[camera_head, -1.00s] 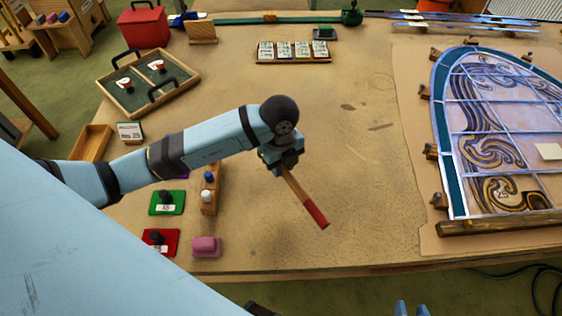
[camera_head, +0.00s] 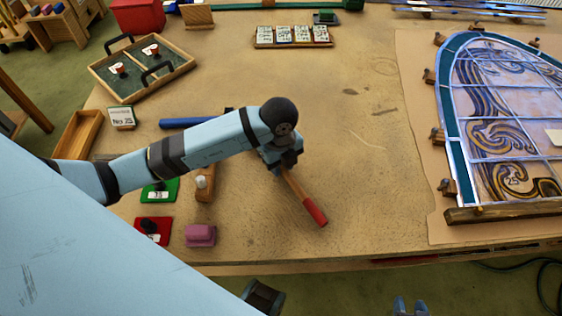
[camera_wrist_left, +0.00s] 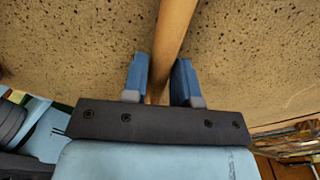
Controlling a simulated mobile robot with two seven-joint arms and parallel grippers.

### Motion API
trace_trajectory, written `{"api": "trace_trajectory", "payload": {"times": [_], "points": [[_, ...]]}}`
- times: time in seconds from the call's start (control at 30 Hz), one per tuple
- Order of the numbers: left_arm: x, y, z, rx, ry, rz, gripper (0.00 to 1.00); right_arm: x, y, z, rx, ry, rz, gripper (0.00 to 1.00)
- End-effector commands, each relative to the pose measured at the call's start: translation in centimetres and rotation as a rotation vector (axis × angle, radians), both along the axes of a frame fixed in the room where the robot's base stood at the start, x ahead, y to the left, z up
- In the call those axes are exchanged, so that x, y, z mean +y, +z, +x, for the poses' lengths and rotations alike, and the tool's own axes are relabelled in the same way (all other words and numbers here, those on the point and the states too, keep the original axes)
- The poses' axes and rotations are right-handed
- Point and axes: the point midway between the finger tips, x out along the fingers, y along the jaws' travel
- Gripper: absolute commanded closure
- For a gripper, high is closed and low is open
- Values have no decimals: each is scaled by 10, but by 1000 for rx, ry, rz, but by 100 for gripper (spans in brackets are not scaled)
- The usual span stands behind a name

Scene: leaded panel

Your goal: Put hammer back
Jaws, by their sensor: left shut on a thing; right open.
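The hammer's wooden handle with a red end (camera_head: 315,212) slants down to the right from my left gripper (camera_head: 283,165), above the table. In the left wrist view the wooden handle (camera_wrist_left: 174,35) runs between the two blue fingers of my left gripper (camera_wrist_left: 161,78), which is shut on it. The hammer's head is not visible in either view. At the bottom edge, the two blue fingertips of my right gripper (camera_head: 410,307) show apart and empty.
The leaded panel (camera_head: 490,110) lies at right, held by wooden blocks. A blue bar (camera_head: 188,122) lies behind my left arm. A green pad (camera_head: 160,191), red pad (camera_head: 153,231) and pink block (camera_head: 201,235) sit at left. The table's middle (camera_head: 350,150) is clear.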

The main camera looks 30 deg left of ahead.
Motion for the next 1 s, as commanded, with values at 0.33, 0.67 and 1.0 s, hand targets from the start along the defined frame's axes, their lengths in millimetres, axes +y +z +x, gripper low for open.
{"api": "trace_trajectory", "payload": {"times": [0.33, 0.67, 1.0], "points": [[0, 0, 0, 0, 0, 0, 44, 0, 3, 1, -7, 0, 2, 58], [1, 22, 1, -3, 0, -1, 44, 0, 1, 1, -4, -1, 1, 58], [4, 100, 3, -6, -1, 0, 44, -1, -2, 0, 0, -2, -1, 58]]}}
